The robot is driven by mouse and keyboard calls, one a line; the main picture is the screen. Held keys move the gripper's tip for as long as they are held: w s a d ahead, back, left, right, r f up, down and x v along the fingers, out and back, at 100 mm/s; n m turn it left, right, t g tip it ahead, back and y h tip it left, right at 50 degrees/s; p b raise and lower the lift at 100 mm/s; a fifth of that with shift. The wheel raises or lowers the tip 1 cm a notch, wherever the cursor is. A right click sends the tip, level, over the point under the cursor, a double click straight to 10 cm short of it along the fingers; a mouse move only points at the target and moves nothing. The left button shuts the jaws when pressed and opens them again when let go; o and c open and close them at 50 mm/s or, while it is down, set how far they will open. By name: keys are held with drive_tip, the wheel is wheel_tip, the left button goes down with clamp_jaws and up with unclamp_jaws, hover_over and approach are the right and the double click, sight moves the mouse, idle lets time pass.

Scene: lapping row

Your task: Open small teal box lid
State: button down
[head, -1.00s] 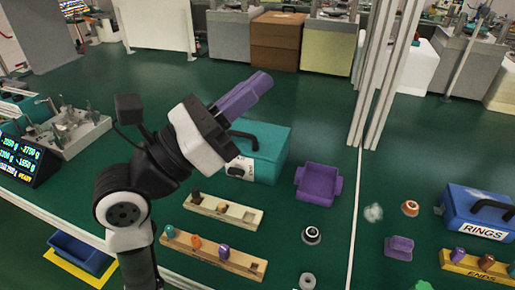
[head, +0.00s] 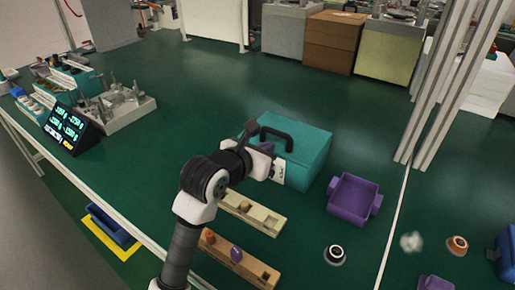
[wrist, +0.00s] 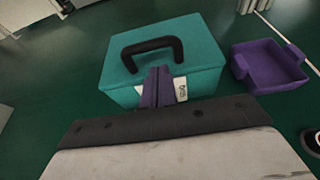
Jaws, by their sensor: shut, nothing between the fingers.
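The small teal box (head: 304,152) stands on the green bench with its lid down and a black handle (head: 276,137) on top. In the wrist view the teal box (wrist: 201,75) fills the upper middle, with its black handle (wrist: 152,50) arched over the lid. A white label shows on its front face. My gripper (wrist: 158,72) has its purple fingers together, in front of the box's front face and below the handle in the picture. Whether the fingertips touch the box cannot be told. In the head view my arm hides the fingers and part of the box's front.
A purple tray (head: 331,207) stands right of the box. Two wooden peg racks, one of them the nearer rack (head: 262,274), lie in front. A scale display (head: 72,128) and a metal fixture (head: 118,108) are at the left. White posts rise at the right. The bench behind the box is clear.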

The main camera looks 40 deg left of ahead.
drive_tip(key=shift+x, duration=1.7)
drive_tip(key=shift+r+p, duration=0.1)
drive_tip(key=shift+p, duration=0.25)
